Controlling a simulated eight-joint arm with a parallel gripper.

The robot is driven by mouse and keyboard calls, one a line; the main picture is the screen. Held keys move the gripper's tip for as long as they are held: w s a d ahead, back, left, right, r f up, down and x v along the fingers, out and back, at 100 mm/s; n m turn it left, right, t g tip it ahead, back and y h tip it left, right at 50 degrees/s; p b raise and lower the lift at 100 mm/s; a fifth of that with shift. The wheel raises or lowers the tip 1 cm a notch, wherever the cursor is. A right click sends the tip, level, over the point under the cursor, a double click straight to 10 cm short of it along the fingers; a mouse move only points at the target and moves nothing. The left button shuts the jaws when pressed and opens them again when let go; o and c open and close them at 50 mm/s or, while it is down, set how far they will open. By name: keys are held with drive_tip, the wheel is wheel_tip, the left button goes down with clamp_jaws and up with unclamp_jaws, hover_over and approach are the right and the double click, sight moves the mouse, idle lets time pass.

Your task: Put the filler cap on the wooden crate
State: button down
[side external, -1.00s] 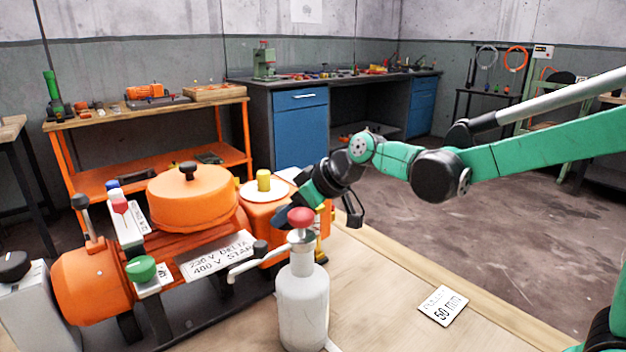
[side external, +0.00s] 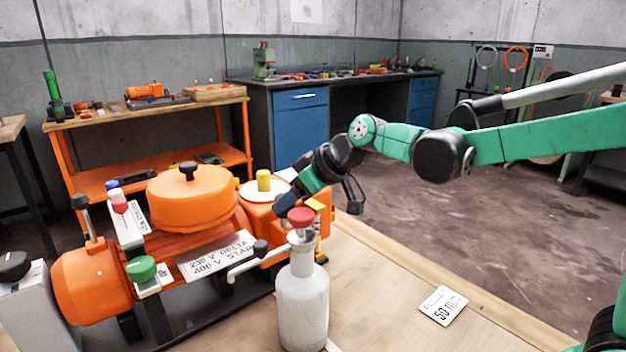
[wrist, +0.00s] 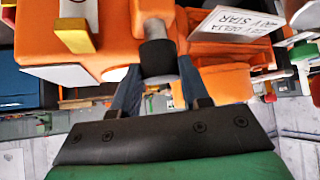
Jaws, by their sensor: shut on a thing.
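My gripper (side external: 285,208) is over the right end of the orange machine, behind the grey bottle's red cap in the side view. In the wrist view its two dark fingers (wrist: 157,75) are closed on either side of a grey and black cylinder (wrist: 157,55), which I take to be the filler cap. In the side view that piece is hidden. A shallow wooden box (side external: 213,91), likely the wooden crate, stands on the orange bench at the back left, well away from my gripper.
The orange machine (side external: 190,205) has a domed lid, levers and a yellow cylinder (side external: 264,181). The grey bottle (side external: 302,300) stands in front of my gripper. A yellow bracket (wrist: 75,35) is close by. The wooden tabletop (side external: 390,275) to the right is mostly clear.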

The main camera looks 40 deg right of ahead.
wheel_tip(320, 180, up, 16)
drive_tip(key=r, duration=0.1)
drive_tip(key=s+d+f+n+g+y, duration=0.6)
drive_tip(key=d+f+n, duration=0.4)
drive_tip(key=f, duration=0.4)
drive_tip(key=shift+m+t+h, duration=0.5)
drive_tip(key=shift+t+h, duration=0.2)
drive_tip(key=f, duration=0.5)
drive_tip(key=s+f, duration=0.1)
drive_tip(key=f, duration=0.9)
drive_tip(key=shift+s+d+f, duration=0.15)
drive_tip(key=shift+d+f, duration=0.2)
drive_tip(key=shift+d, duration=0.05)
drive_tip(key=shift+f, duration=2.1)
drive_tip(key=shift+c, duration=2.1)
unclamp_jaws()
drive_tip(key=shift+f, duration=0.1)
